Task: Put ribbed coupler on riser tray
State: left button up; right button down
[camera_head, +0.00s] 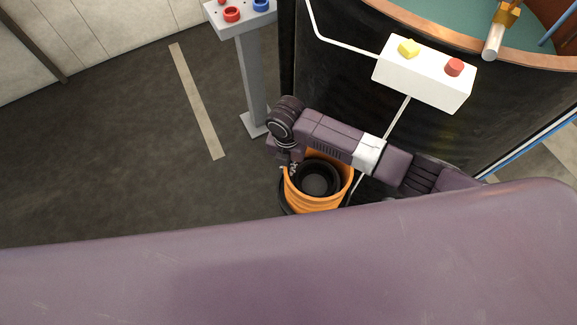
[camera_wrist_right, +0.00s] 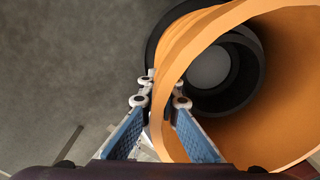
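An orange, ribbed, open-topped round piece (camera_head: 318,203) stands low at the floor, with dark stepped rings and a grey disc inside; I take it for the ribbed coupler. It fills the right of the right wrist view (camera_wrist_right: 285,60). My right gripper (camera_wrist_right: 160,101) has its blue-padded fingers apart, one on each side of the piece's near wall; firm contact is not clear. In the head view the right gripper (camera_head: 291,168) is small at the piece's left rim. A grey stand's top (camera_head: 243,20) at upper left may be the riser tray. My left gripper is out of view.
Red (camera_head: 231,14) and blue (camera_head: 261,5) round pieces sit on the grey stand. A white box (camera_head: 424,75) with yellow and red knobs stands beside a large dark round tank (camera_head: 335,75) with a copper-coloured rim. Dark floor at left is open.

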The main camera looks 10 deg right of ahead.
jog(key=c, duration=2.4)
grip_release()
notch_tip(320, 180, up, 12)
jog(key=shift+a+r+p, duration=0.1)
jog(key=shift+p, duration=0.25)
